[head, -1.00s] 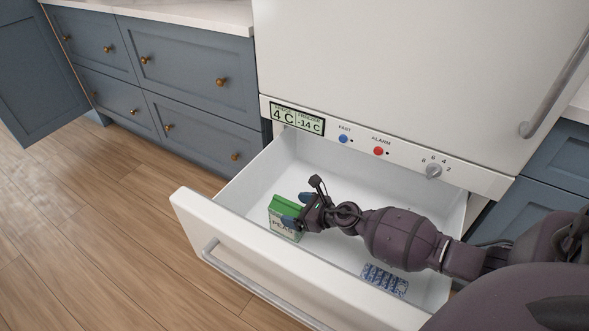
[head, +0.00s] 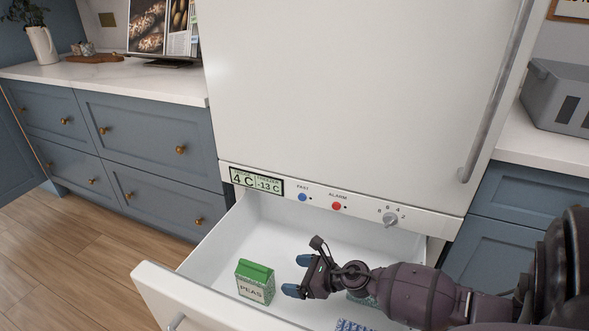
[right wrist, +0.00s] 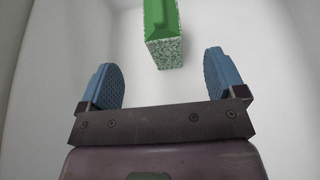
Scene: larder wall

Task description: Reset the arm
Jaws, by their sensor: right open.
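My right gripper (head: 297,275) is inside the open freezer drawer, coming in from the right. Its blue fingertips are apart with nothing between them, and they also show in the right wrist view (right wrist: 164,80). A green and white box of peas (head: 255,282) stands upright in the drawer, left of the fingertips and apart from them. In the right wrist view the box (right wrist: 164,35) lies beyond the open fingers. My left gripper is out of view.
The white drawer (head: 160,287) is pulled out below the fridge door (head: 350,90). A blue and white pack (head: 352,325) lies in the drawer at the bottom edge, and my arm partly hides another item. Blue cabinets (head: 150,140) stand on the left.

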